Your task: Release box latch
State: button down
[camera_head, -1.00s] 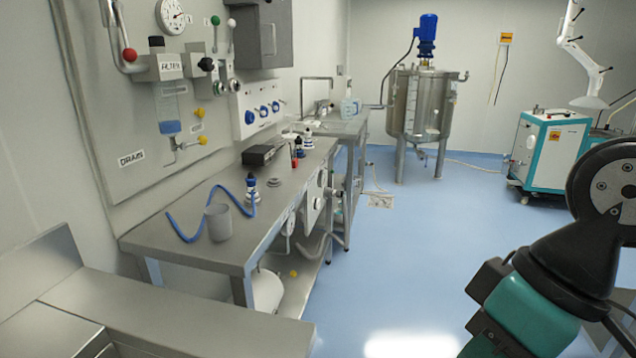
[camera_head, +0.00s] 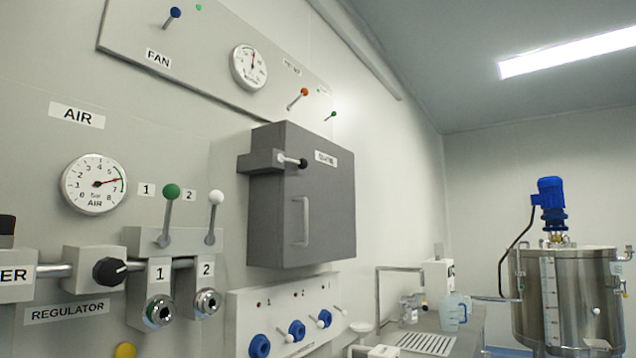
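A dark grey wall box (camera_head: 303,195) hangs in the middle of the head view. Its door (camera_head: 325,210) is shut and has a light vertical handle (camera_head: 302,220) and a small white label near the top. A latch (camera_head: 292,161) with a black knob on a light stem sits at the box's upper left, on a grey block (camera_head: 262,162). My gripper is not in view.
Left of the box are an air gauge (camera_head: 94,184), a regulator knob (camera_head: 109,271) and green and white levers numbered 1 and 2. Blue connectors (camera_head: 297,330) sit below the box. A sink counter (camera_head: 428,343) and a steel tank (camera_head: 568,300) stand at right.

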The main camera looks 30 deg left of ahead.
aim_at(302, 163)
jog(key=u, duration=0.5)
jog(key=i, duration=1.55)
jog(key=u, duration=0.55)
